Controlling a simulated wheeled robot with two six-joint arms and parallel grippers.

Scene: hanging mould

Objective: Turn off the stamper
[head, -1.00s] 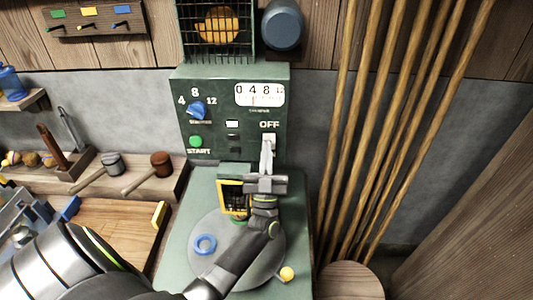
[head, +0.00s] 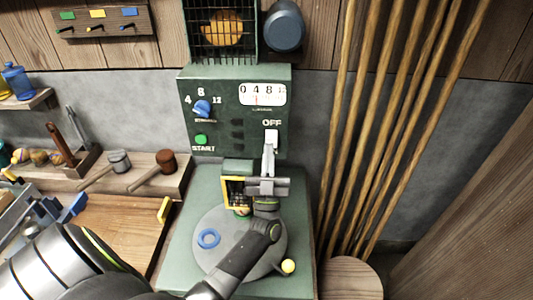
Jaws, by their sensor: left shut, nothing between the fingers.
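The green stamper (head: 224,100) stands against the wall. Its front panel carries a blue knob marked 4, 8, 12, a green START button (head: 201,140), a dial reading 0 4 8 and a white switch (head: 272,135) under the word OFF. A column of small dark spots (head: 237,135) sits mid-panel. My left gripper (head: 269,150) is shut and empty, with its fingertips at the lower edge of the white switch. I cannot tell whether they touch it. My right gripper is not in view.
Wooden poles (head: 385,130) lean at right; mallets (head: 165,160) lie at left.

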